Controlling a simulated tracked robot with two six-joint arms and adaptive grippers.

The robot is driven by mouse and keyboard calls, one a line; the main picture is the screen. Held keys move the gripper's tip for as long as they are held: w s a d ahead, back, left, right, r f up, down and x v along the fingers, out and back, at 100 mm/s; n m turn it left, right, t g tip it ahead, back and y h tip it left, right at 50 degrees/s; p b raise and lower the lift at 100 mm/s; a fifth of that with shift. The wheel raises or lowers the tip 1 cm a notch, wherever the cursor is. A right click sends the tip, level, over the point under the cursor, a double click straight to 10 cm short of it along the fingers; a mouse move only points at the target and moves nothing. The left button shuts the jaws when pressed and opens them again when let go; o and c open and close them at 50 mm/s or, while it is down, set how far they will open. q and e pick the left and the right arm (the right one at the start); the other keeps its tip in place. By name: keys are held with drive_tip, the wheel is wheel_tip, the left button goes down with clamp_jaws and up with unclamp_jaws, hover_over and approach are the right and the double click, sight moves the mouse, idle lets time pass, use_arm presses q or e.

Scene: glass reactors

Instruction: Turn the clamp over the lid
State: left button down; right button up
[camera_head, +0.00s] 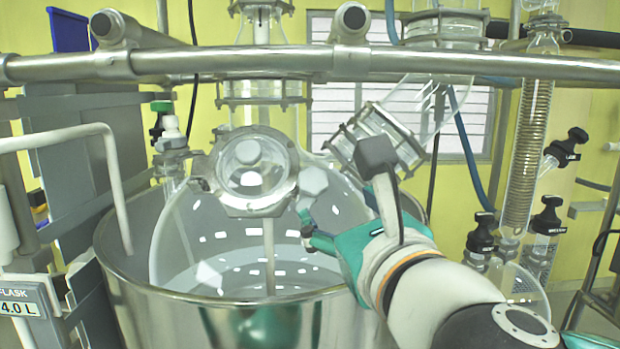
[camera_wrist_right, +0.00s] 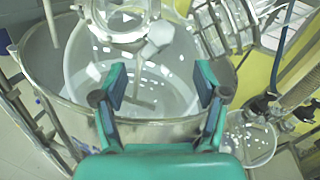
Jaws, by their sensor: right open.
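The round glass lid (camera_head: 250,165) sits in a metal ring on the front of the glass vessel, facing me. A pale hexagonal knob (camera_head: 312,180) stands at the lid's right side; it looks like part of the clamp, but I cannot make out the rest of the clamp. In the right wrist view the lid (camera_wrist_right: 122,18) is at the top, with the knob (camera_wrist_right: 158,34) to its lower right. My right gripper (camera_head: 306,226) is just below the knob. Its green fingers (camera_wrist_right: 161,80) are apart with nothing between them. My left gripper is not in view.
The vessel sits in a steel bath (camera_head: 130,262) whose rim passes below my right gripper. A horizontal steel bar (camera_head: 230,60) crosses above. A slanted glass pipe joint (camera_head: 385,130) is close behind my right wrist. A glass coil column (camera_head: 527,145) stands right.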

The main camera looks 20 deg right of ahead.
sight(315, 183)
drive_tip(key=w, duration=0.4)
drive_tip(key=w+p, duration=0.1)
drive_tip(key=w, duration=0.4)
drive_tip(key=w+p, duration=0.1)
drive_tip(key=w, duration=0.3)
drive_tip(key=shift+w+d, duration=0.3)
drive_tip(key=shift+d, duration=0.05)
